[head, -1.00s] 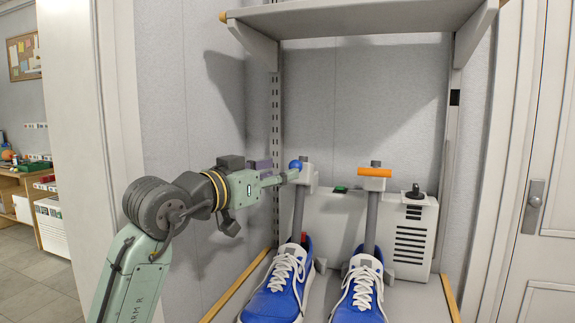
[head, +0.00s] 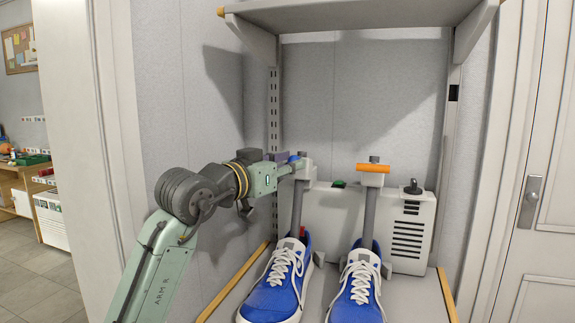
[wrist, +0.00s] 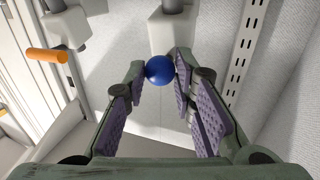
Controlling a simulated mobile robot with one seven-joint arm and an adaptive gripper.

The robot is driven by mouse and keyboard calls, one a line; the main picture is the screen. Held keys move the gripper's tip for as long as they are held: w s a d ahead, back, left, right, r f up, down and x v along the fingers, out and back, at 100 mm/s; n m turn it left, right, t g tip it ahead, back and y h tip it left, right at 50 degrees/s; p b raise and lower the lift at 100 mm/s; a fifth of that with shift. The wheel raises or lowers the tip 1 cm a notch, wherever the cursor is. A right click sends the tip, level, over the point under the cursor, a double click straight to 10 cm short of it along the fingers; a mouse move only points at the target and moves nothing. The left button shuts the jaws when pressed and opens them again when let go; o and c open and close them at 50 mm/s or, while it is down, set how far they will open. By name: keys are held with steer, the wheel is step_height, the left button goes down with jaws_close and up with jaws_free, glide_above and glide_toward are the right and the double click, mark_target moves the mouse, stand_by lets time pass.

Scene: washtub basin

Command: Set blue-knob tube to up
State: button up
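The blue knob (head: 294,158) is on the head of the left upright tube (head: 298,205), which stands at the heel of the left blue shoe. My gripper (head: 285,167) is at the left of that head, with its fingertips at the knob. In the wrist view, the blue knob (wrist: 160,70) shows between the tips of my gripper (wrist: 159,72). The fingers are spread, one on each side of the knob. I cannot tell whether the tips touch it.
The orange-knobbed tube (head: 371,210) stands to the right, with blue shoes (head: 270,298) in front. A shelf (head: 350,18) overhangs. The wall is close on the left.

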jaws_close()
stand_by(0.3)
